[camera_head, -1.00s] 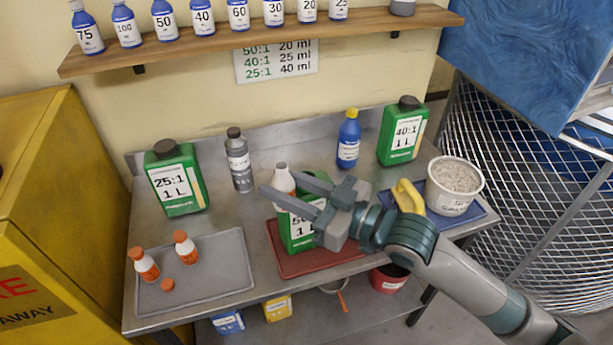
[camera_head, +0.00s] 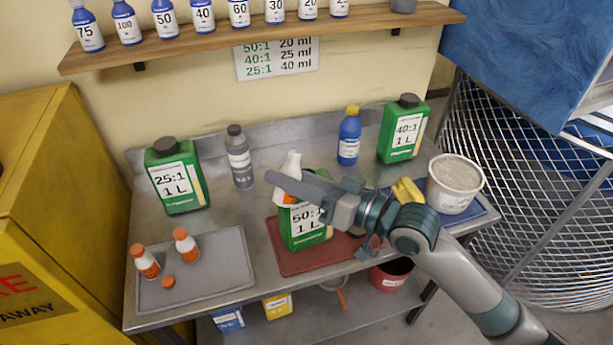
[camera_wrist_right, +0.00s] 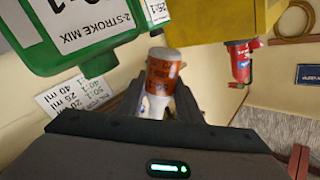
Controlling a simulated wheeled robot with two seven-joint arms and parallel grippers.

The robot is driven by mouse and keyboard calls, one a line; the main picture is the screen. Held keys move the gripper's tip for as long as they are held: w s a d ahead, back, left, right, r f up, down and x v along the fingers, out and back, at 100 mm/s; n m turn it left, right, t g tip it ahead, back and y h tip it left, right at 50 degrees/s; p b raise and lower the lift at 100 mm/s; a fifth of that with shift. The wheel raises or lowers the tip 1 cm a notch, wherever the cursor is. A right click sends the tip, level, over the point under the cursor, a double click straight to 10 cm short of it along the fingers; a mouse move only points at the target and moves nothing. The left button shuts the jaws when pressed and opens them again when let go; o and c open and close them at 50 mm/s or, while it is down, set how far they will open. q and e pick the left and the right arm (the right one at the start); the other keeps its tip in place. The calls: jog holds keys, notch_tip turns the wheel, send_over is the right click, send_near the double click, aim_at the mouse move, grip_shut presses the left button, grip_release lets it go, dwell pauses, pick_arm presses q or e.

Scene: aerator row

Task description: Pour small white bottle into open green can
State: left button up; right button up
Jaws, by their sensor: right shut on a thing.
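In the right wrist view the bottle (camera_wrist_right: 162,80) sits between the two fingers (camera_wrist_right: 158,105), label and base showing. The 50:1 green can (camera_head: 305,228) stands upright on a red tray (camera_head: 300,266). Its top and opening are largely hidden by my gripper. A green can (camera_wrist_right: 70,30) is also close by in the right wrist view. My left gripper is not in view.
Two orange-labelled bottles (camera_head: 186,245) and an orange cap (camera_head: 168,283) are on a grey tray (camera_head: 215,285). Other green cans (camera_head: 178,185) (camera_head: 403,130), a grey bottle (camera_head: 240,160), a blue bottle (camera_head: 349,138) and a white tub (camera_head: 453,187) stand around.

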jog(key=shift+w+r+m+p, duration=0.2)
jog(key=shift+r+m+p, duration=0.05)
jog(key=shift+m+p, duration=0.15)
jog(key=shift+w+d+r+m, duration=0.15)
jog(key=shift+w+d+m, duration=0.05)
jog(key=shift+m, duration=0.4)
jog(key=shift+s+f+m, duration=0.1)
jog(key=shift+f+m, duration=0.2)
jog(key=m, duration=0.2)
jog(key=f+m+p, duration=0.1)
jog(key=m, duration=0.1)
jog(key=s+f+m, duration=0.1)
jog(key=m, duration=0.1)
jog(key=shift+a, duration=0.3)
jog(key=shift+r+m+p, duration=0.3)
jog(key=shift+r+p, duration=0.15)
jog(key=shift+p, duration=0.5)
jog(key=shift+r+m+p, duration=0.2)
jog(key=shift+m+p, duration=0.4)
jog(key=shift+p, duration=0.25)
jog(key=shift+f+m+p, duration=0.25)
jog(key=shift+m+p, duration=0.1)
jog(key=shift+m, duration=0.05)
jog(key=shift+f+m+p, duration=0.15)
jog(key=shift+m+p, duration=0.3)
jog(key=shift+m, duration=0.05)
jog(key=shift+w+r+m+p, duration=0.15)
jog(key=shift+r+m+p, duration=0.5)
jog(key=shift+p, duration=0.65)
